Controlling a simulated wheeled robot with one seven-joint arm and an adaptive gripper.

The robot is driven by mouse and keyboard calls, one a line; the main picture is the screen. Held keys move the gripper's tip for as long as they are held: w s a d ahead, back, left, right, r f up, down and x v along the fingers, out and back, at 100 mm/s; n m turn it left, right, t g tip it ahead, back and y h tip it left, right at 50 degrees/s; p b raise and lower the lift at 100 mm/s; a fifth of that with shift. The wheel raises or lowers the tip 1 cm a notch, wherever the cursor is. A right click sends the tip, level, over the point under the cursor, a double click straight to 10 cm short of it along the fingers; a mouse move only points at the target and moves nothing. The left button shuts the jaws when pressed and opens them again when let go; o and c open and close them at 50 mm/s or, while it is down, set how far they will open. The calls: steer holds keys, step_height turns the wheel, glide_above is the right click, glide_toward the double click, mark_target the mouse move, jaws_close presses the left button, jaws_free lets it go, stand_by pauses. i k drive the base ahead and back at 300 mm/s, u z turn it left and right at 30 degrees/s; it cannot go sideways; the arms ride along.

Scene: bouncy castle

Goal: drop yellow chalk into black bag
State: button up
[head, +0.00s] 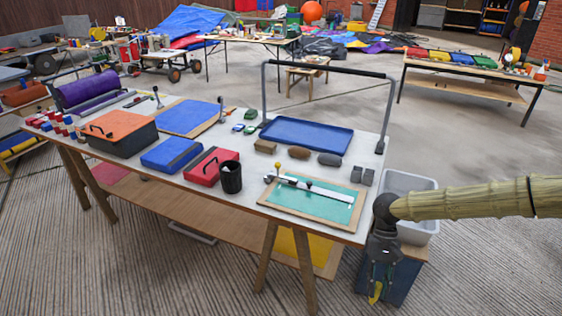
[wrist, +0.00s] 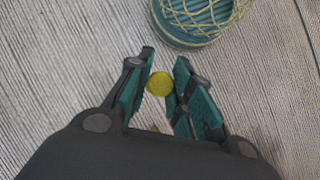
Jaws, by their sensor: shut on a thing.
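My gripper (head: 378,284) hangs low at the right, pointing down beside the front right corner of the long table. In the wrist view, its two teal-padded fingers (wrist: 163,88) are shut on the yellow chalk (wrist: 160,84), whose round end shows between the fingertips. The chalk also shows as a yellow tip below the gripper in the head view (head: 376,292). The chalk is held above the striped grey floor. I cannot make out a black bag for certain in either view.
A teal container with yellow netting (wrist: 200,18) stands on the floor ahead of the fingers. A grey tub (head: 408,187) and a blue bin (head: 400,277) are behind my gripper. The long table (head: 245,205) holds a black cup (head: 231,178), cases and trays. Open floor lies right.

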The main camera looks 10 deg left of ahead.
mark_target(234, 180)
steer(key=z, duration=1.1)
steer(key=i, duration=0.35)
steer(key=u, duration=1.85)
